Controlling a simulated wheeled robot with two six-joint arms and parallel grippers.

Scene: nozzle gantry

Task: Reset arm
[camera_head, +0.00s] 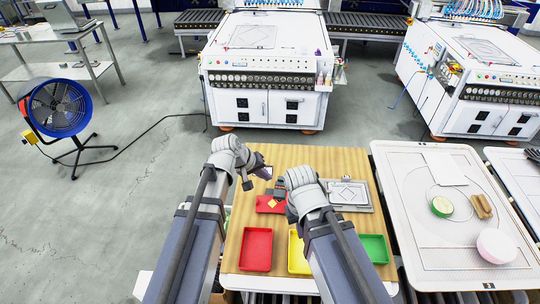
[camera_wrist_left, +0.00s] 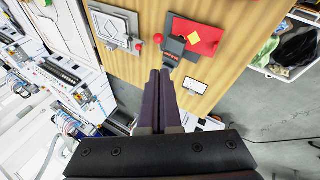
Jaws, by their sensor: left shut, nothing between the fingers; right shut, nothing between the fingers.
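My left gripper (camera_head: 258,166) hangs above the far left part of the wooden table (camera_head: 308,157). In the left wrist view, its dark fingers (camera_wrist_left: 160,75) are together with nothing between them. The fingertips end near a small black device (camera_wrist_left: 173,47) beside a red plate (camera_wrist_left: 197,36) with a yellow diamond. My right gripper (camera_head: 291,190) is to the right and lower in the head view, over the middle of the table. It is shut and empty, and its fingers are mostly hidden by its wrist.
Red (camera_head: 256,249), yellow (camera_head: 299,252) and green (camera_head: 374,249) trays line the near table edge. A grey plate (camera_head: 349,194) with a diamond outline lies to the right. A white panel table (camera_head: 455,215) stands beside it. A blue fan (camera_head: 60,108) stands on the floor, far left.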

